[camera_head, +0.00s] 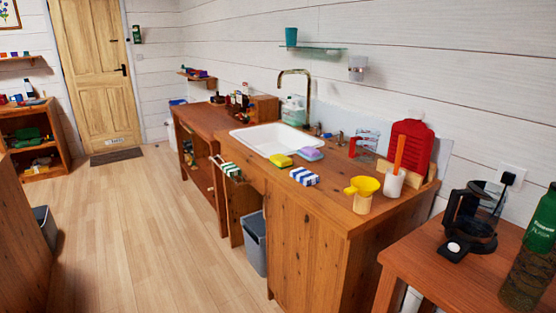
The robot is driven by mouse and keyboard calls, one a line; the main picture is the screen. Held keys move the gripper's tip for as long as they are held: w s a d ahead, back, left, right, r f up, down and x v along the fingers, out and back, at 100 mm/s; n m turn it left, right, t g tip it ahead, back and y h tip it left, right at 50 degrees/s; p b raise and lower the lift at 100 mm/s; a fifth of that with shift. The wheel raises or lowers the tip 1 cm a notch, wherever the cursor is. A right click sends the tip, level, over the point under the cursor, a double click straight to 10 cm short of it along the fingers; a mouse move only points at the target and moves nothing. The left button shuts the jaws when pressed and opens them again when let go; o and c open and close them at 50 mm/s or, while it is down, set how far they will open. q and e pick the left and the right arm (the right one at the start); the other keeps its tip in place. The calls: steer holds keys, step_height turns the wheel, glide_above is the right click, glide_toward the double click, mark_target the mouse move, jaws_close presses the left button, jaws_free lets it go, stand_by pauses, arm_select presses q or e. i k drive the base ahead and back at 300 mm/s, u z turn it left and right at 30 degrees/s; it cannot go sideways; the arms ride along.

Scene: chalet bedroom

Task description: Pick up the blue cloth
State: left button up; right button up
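A folded blue-and-white striped cloth (304,176) lies on the wooden sink counter (290,212), close to its front edge and in front of the sink. It looks like the blue cloth. A green-and-white striped cloth (231,169) is at the counter's front edge, further left. Neither of my grippers is in the head view.
A yellow sponge (280,160) and a bluish-purple sponge (310,154) lie behind the blue cloth, by the white sink (272,139). A yellow funnel (362,188) and white cup (394,183) stand to its right. The floor (140,225) left of the counter is clear.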

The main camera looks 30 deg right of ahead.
mark_target(307, 178)
steer(key=i, duration=1.5)
steer(key=z, duration=2)
